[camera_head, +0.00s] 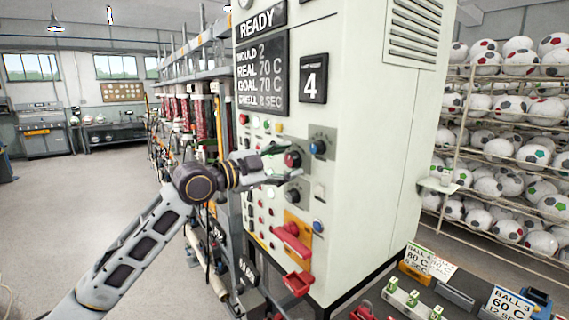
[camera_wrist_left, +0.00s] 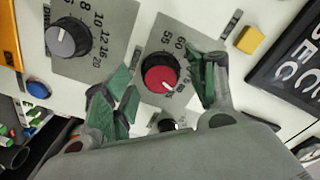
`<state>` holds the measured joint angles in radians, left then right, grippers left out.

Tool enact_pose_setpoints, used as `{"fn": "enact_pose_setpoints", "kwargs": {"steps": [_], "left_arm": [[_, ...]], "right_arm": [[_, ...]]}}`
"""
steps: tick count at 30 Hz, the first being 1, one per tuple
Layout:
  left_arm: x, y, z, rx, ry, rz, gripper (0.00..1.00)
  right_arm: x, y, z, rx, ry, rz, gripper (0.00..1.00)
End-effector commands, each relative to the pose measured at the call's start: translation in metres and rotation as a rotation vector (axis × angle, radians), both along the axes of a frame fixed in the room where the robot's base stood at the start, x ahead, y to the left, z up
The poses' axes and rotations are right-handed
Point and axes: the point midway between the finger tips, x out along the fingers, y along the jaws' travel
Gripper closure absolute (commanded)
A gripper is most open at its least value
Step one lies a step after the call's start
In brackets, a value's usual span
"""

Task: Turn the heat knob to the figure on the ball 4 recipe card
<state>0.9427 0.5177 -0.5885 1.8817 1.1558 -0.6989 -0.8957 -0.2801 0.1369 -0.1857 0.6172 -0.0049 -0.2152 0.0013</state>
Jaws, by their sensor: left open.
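The red heat knob (camera_wrist_left: 161,73) sits on a grey dial plate in the left wrist view, its white pointer toward the lower right. The figures 55 and 60 are readable; others are partly hidden. In the head view the knob (camera_head: 292,159) is partly behind my left gripper (camera_head: 274,164). My left gripper (camera_wrist_left: 160,90) is open, its green-padded fingers on either side of the knob; contact is unclear. The ball 4 recipe card (camera_head: 431,262) stands at lower right, reading 80 C and 6 SEC. The display (camera_head: 262,76) reads REAL 70 C, GOAL 70 C. My right gripper is not in view.
A second dial with a grey knob (camera_wrist_left: 68,38) is close by in the left wrist view, with a yellow button (camera_wrist_left: 249,40) on the other side. Red handles (camera_head: 291,240) project from the press below. A ball 3 card (camera_head: 508,303) stands at lower right.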

Motion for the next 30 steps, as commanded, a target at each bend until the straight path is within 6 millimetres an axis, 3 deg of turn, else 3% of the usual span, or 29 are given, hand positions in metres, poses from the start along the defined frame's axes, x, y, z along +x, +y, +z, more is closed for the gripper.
{"fn": "enact_pose_setpoints", "kwargs": {"steps": [8,30], "left_arm": [[-0.007,0.012,0.0,0.0,0.0,0.001,0.43],[-0.05,0.07,-0.001,0.002,0.0,0.002,0.43]], "right_arm": [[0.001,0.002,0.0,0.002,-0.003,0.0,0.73],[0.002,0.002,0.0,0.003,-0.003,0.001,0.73]]}}
